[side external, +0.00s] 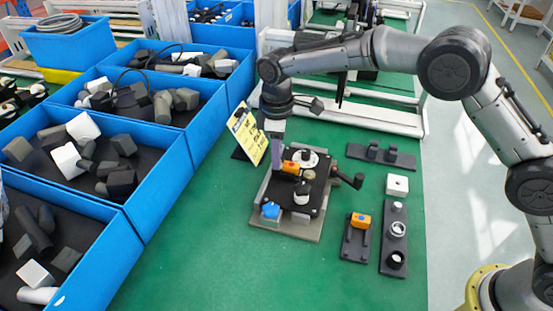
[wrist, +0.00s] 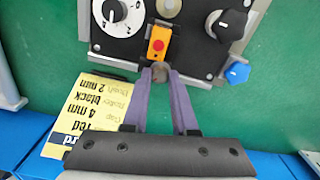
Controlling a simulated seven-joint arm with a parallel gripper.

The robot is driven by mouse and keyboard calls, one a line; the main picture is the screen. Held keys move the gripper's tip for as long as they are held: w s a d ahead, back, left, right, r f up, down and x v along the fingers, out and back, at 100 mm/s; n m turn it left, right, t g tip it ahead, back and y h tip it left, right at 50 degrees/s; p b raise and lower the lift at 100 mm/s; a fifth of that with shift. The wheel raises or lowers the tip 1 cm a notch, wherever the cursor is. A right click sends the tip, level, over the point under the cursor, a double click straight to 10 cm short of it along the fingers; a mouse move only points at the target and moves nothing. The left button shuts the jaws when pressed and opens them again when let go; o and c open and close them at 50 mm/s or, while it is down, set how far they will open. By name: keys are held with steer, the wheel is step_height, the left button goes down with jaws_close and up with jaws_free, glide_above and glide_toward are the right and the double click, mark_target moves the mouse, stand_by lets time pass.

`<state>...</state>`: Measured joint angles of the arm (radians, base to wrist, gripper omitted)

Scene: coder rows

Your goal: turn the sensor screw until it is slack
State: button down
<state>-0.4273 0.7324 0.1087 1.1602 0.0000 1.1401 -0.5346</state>
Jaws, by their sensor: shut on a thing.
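My gripper (wrist: 160,73) has its two purple fingers shut on a small grey-brown round screw head (wrist: 160,69). The screw sits at the near end of the orange sensor block (wrist: 157,43), which has a red spot on top. The block is mounted on a black plate (wrist: 120,47). In the side external view my gripper (side external: 278,168) reaches down at the left edge of the plate, beside the orange sensor (side external: 291,167). The screw cannot be made out there. How slack or tight it is does not show.
A white dial (wrist: 122,13), a black knob (wrist: 229,24) and a blue knob (wrist: 237,73) stand near the sensor. A yellow card (wrist: 90,105) stands close to my fingers. Loose parts on black bases (side external: 357,238) lie right of the fixture. Blue bins (side external: 150,190) line the left.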

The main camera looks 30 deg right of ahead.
steer(key=shift+n, duration=1.2)
steer(key=n, duration=0.3)
steer(key=shift+n, duration=0.3)
steer(key=n, duration=0.6)
steer(key=shift+n, duration=0.3)
steer(key=c, duration=0.8)
jaws_free()
steer(key=shift+c, duration=0.2)
steer(key=shift+r, duration=0.1)
